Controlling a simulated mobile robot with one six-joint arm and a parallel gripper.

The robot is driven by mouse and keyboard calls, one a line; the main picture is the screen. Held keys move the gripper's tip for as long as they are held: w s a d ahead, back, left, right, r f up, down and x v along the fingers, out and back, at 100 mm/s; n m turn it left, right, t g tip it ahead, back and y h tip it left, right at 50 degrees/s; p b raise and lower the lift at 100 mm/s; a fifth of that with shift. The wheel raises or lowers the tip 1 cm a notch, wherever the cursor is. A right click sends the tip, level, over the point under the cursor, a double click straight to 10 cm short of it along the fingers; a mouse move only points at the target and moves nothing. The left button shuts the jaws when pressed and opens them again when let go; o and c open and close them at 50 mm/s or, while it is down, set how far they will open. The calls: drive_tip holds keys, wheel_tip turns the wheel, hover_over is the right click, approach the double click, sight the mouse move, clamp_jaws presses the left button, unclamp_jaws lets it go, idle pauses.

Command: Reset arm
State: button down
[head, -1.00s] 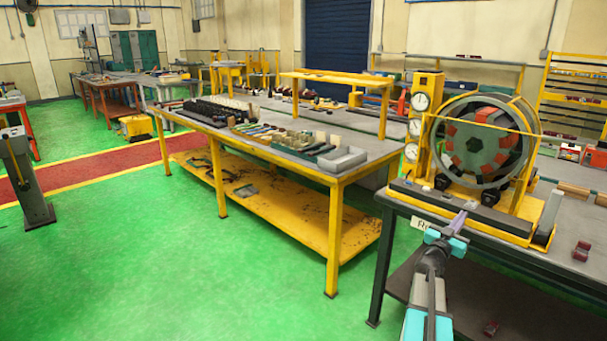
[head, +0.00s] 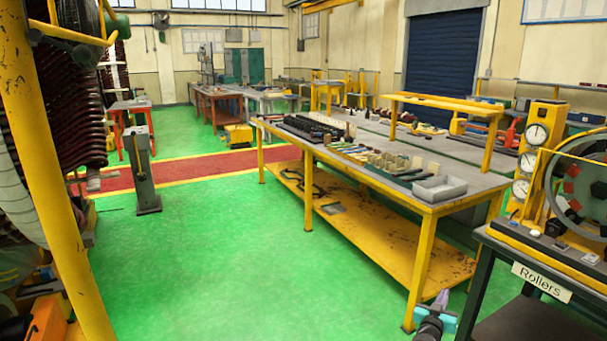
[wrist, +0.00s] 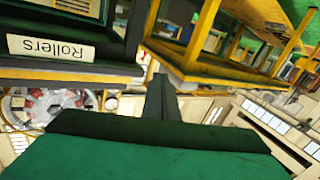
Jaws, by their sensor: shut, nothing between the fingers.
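My gripper (head: 442,298) is at the lower right of the head view, in front of the yellow-legged workbench's near right leg. Its fingers point up and away and look closed, with nothing held. In the wrist view the narrow shut fingers (wrist: 161,95) stick out beyond the green gripper body, apart from any surface. Much of my arm is cut off by the bottom edge of the head view.
A dark-legged table with a "Rollers" sign (head: 541,281) stands at right, carrying the stator stand (head: 580,195) and gauges (head: 536,134). The yellow-legged workbench (head: 424,262) holds trays and parts. Green floor (head: 215,255) is clear. A yellow post (head: 55,170) stands at left.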

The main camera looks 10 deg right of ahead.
drive_tip(key=s+a+f+n+g+y, duration=0.1)
drive_tip(key=s+a+f+n+y, duration=0.3)
drive_tip(key=a+f, duration=0.95)
drive_tip(key=w+a+f+n+g+y, duration=0.1)
drive_tip(key=a+f+n+y, duration=0.2)
drive_tip(key=a+f+y, duration=0.95)
drive_tip(key=s+a+f+n+g+h, duration=0.1)
drive_tip(key=s+a+f+g+h, duration=0.1)
drive_tip(key=s+a+f+g, duration=0.6)
drive_tip(key=s+a+f+n+g+h, duration=0.1)
drive_tip(key=s+a+f, duration=0.2)
drive_tip(key=s+a, duration=1)
drive_tip(key=s+d+r+m+g, duration=0.1)
drive_tip(key=s+d+g, duration=0.1)
drive_tip(key=s, duration=0.8)
drive_tip(key=s+d+r+m+g+h, duration=0.1)
drive_tip(key=s+d+g, duration=0.2)
drive_tip(key=s, duration=0.8)
drive_tip(key=shift+d+g, duration=0.15)
drive_tip(key=shift+g, duration=1.05)
drive_tip(key=shift+w+r, duration=0.1)
